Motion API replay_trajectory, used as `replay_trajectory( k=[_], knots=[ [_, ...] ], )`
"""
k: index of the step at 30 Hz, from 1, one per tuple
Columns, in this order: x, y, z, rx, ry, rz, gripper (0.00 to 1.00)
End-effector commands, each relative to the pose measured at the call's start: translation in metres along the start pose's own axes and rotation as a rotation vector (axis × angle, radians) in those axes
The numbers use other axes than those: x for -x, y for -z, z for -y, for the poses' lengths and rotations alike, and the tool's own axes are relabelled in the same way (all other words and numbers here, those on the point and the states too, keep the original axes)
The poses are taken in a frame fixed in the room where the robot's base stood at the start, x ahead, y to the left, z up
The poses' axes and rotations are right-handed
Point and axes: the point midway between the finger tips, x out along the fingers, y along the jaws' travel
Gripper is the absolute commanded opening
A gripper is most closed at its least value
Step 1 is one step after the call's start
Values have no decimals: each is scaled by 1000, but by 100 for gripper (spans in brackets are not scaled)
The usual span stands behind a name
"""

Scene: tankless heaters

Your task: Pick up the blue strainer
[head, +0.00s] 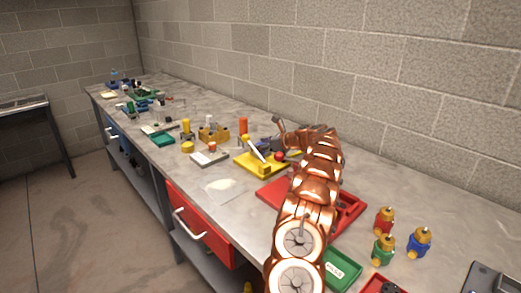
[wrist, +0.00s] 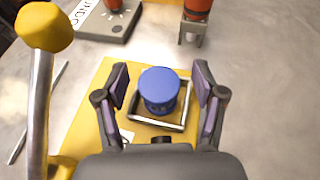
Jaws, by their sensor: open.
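The blue strainer (wrist: 159,90) shows in the wrist view as a short, round blue piece. It stands inside a square metal frame (wrist: 183,118) on a yellow plate (wrist: 93,97). My gripper (wrist: 160,70) is open, with one finger on each side of the strainer and a visible gap on both sides. How far the fingertips are above the plate I cannot tell. In the head view the yellow plate (head: 258,167) is on the bench beyond my arm, and I cannot make out the strainer there.
A metal lever with a yellow knob (wrist: 44,26) rises close left of my gripper. A grey box (wrist: 106,22) and a red-orange piece (wrist: 196,8) stand beyond. In the head view a red tray (head: 268,193) lies nearer, with red, green and blue fittings (head: 418,240) at right.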

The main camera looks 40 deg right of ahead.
Motion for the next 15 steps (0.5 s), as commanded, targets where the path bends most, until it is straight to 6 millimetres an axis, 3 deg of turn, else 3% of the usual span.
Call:
replay_trajectory(
  k=[5, 15],
  knots=[
    [0, 0, 0, 0, 0, 1, 69],
    [0, 0, 0, 1, -1, 0, 35]
  ],
)
